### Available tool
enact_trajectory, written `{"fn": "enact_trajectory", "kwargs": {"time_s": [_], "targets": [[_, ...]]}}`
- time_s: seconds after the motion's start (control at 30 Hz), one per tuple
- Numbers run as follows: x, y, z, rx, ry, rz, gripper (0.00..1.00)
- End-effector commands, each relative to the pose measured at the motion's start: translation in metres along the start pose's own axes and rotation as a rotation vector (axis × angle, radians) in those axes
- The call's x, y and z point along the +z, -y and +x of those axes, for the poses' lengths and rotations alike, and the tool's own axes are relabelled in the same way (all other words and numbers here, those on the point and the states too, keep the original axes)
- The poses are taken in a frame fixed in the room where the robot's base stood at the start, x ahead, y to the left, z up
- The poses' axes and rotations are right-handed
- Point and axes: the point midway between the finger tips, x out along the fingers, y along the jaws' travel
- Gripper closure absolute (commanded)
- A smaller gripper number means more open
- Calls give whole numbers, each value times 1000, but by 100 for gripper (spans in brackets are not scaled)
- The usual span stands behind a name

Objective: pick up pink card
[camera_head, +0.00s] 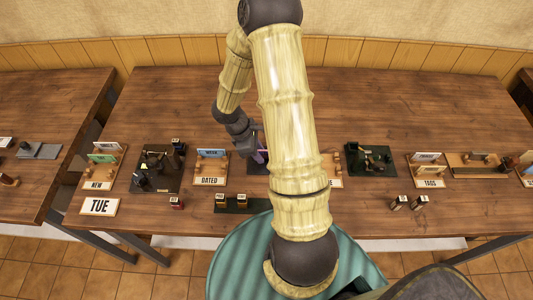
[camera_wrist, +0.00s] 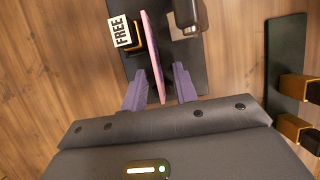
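The pink card (camera_wrist: 152,55) shows nearly edge-on in the wrist view, standing upright over a dark base plate (camera_wrist: 196,62). My gripper (camera_wrist: 160,70) is open, with one purple finger on each side of the card and a visible gap to it on both sides. In the head view my gripper (camera_head: 258,150) is low over the dark plate at the middle of the table. There the card is not clearly distinguishable, and my arm hides part of that area.
Another dark plate with blocks (camera_wrist: 292,75) lies farther right. The DATED rack (camera_head: 210,180) is left of my gripper. The wooden table (camera_head: 170,100) is clear at the back.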

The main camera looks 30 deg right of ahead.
Motion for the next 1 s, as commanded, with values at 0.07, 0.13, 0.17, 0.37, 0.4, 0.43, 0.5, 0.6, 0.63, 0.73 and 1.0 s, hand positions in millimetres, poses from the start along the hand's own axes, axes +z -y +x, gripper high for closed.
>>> {"fn": "enact_trajectory", "kwargs": {"time_s": [0.07, 0.13, 0.17, 0.37, 0.4, 0.43, 0.5, 0.6, 0.63, 0.73, 1.0], "targets": [[0, 0, 0, 0, 0, 0, 71], [0, 0, 0, 0, 0, 0, 71], [0, 0, 0, 0, 0, 0, 71], [0, 0, 0, 0, 0, 0, 83], [0, 0, 0, 0, 0, 0, 91], [0, 0, 0, 0, 0, 0, 96], [0, 0, 0, 0, 0, 0, 100], [0, 0, 0, 0, 0, 0, 100], [0, 0, 0, 0, 0, 0, 100], [0, 0, 0, 0, 0, 0, 100], [6, -1, -14, 3, 1, 2, 100]]}}
